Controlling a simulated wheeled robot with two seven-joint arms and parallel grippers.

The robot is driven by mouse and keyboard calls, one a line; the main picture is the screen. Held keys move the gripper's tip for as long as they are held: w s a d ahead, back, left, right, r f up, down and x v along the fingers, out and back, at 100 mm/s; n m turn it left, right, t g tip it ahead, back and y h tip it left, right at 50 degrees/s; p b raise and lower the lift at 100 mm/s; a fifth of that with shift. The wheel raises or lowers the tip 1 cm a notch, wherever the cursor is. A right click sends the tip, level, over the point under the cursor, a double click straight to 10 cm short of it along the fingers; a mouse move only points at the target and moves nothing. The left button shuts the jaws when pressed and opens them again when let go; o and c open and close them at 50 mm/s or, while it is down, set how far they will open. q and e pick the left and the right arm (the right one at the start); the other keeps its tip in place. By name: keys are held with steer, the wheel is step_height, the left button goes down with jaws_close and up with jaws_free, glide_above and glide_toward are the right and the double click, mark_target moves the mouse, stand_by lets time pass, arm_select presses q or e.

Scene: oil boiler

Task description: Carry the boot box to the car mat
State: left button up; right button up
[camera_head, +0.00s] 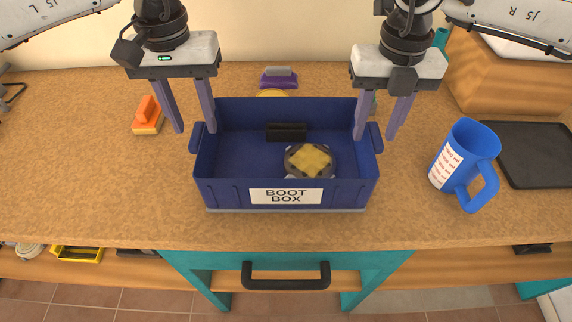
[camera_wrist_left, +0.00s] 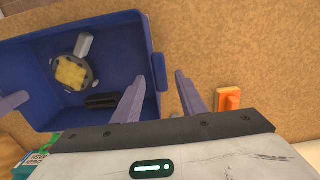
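The dark blue boot box (camera_head: 330,190) stands on the cork-coloured worktop, open at the top, with a handle on each side. It holds a round yellow-topped item (camera_head: 309,159) and a black block (camera_head: 287,131). My left gripper (camera_head: 195,129) is open at the left handle, one finger over the box's inside and one outside. The left wrist view shows the handle (camera_wrist_left: 158,72) between its parted fingers. My right gripper (camera_head: 376,137) is open around the right handle in the same way. A flat black mat-like thing (camera_head: 525,155) lies at the right; I cannot tell if it is the car mat.
A blue mug (camera_head: 465,155) stands between the box and the black flat thing. An orange brush-like item (camera_head: 148,115) lies left of my left gripper, and a purple one (camera_head: 278,78) behind the box. A wooden box (camera_head: 510,80) stands back right. The left worktop is mostly clear.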

steer(key=shift+r, duration=0.25)
arm_select(q)
step_height(320, 180, up, 10)
steer(key=shift+r, duration=0.15)
arm_select(e)
step_height(320, 180, up, 12)
steer(key=shift+f, duration=0.2)
stand_by(0.4)
